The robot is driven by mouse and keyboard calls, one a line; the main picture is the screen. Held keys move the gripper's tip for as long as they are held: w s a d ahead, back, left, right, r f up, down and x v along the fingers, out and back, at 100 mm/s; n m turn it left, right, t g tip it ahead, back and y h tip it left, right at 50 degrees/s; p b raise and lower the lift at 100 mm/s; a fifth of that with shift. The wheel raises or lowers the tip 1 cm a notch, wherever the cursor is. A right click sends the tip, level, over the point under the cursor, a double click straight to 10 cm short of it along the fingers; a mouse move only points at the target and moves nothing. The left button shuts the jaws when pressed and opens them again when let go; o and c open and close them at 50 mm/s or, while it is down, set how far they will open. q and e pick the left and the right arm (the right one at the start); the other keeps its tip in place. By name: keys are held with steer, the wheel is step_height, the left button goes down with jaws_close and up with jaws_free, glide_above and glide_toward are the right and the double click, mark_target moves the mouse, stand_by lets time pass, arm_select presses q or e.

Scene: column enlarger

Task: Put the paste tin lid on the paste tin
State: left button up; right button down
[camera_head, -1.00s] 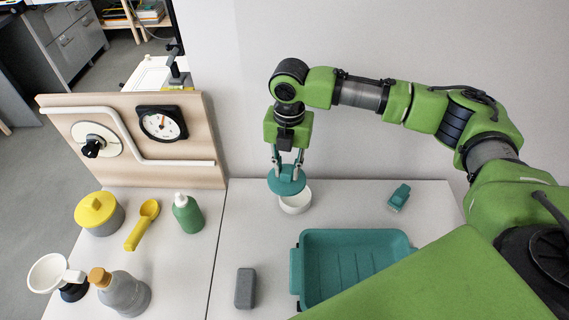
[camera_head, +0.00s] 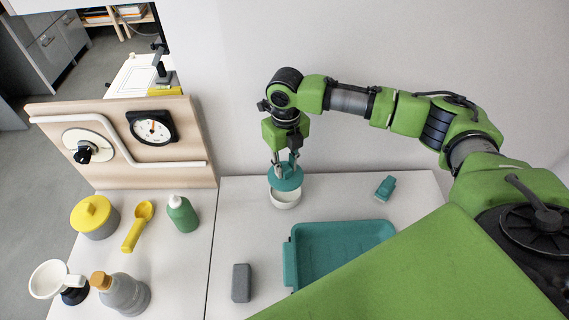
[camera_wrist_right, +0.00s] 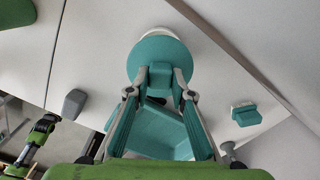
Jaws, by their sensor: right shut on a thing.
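The paste tin lid (camera_head: 286,180) is a teal disc with a raised grip on top. My right gripper (camera_head: 286,165) is shut on that grip and holds the lid roughly level. The paste tin (camera_head: 284,201) is a small white round tin standing on the table below the lid. The lid overlaps its back part in the head view, and the front of its opening shows. In the right wrist view the lid (camera_wrist_right: 160,50) hides most of the tin, with a white rim (camera_wrist_right: 156,32) showing beyond it. Contact between lid and tin cannot be told.
A grey block (camera_head: 241,283) lies at front left. A green bottle (camera_head: 182,213), yellow scoop (camera_head: 136,228) and yellow-lidded pot (camera_head: 96,222) stand further left.

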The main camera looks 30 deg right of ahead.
stand_by(0.3)
steer(key=shift+f+b, duration=0.9)
steer(key=shift+f, duration=1.35)
steer(key=shift+f, duration=0.2)
steer(key=shift+f, duration=0.2)
steer(key=shift+p, duration=0.4)
